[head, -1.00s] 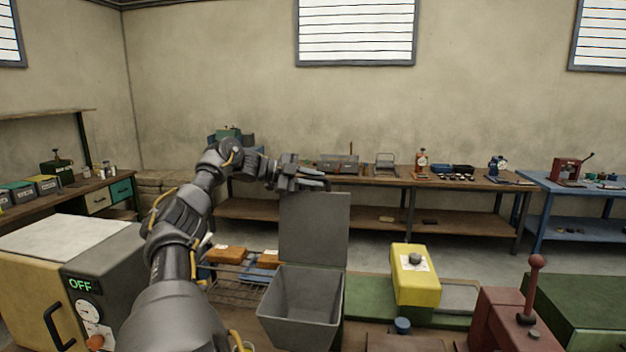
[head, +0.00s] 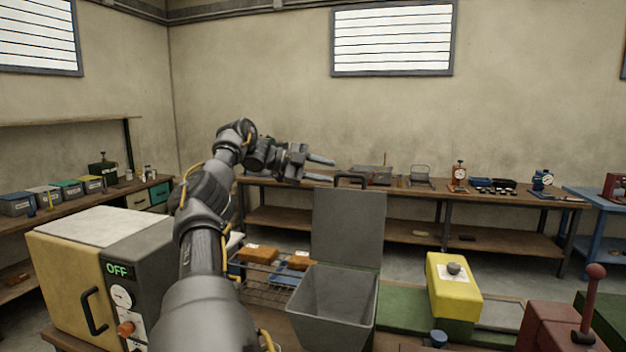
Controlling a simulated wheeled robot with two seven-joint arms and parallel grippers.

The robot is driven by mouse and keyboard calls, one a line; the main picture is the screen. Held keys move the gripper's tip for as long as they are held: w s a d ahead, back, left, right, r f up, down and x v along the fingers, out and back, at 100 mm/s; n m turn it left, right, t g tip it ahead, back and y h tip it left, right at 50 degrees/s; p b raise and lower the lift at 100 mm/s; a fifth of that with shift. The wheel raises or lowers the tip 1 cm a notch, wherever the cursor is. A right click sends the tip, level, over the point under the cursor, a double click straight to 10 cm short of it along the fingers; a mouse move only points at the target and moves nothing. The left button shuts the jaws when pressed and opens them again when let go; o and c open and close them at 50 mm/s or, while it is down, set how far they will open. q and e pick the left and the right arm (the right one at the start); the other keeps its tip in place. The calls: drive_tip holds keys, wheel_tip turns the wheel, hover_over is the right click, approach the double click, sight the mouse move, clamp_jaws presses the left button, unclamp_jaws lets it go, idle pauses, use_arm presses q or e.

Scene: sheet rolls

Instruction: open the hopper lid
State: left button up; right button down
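The grey hopper (head: 330,302) stands at the front centre, and I can see into its empty-looking inside. Its flat grey lid (head: 348,228) stands upright at the back of the opening, with a dark handle (head: 350,179) on its top edge. My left gripper (head: 327,170) is just left of and above the handle, apart from it in the picture. Its two fingers are spread, with nothing between them. My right gripper is not in the frame.
A yellow oven-like box (head: 70,275) with an OFF display stands at the left. A wire rack (head: 262,292) with orange-brown blocks lies left of the hopper. A yellow block (head: 452,280) and a red lever device (head: 560,325) stand to the right.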

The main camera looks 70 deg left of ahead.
use_arm(q)
drive_tip(key=shift+p+v, duration=0.35)
drive_tip(key=shift+v, duration=1.3)
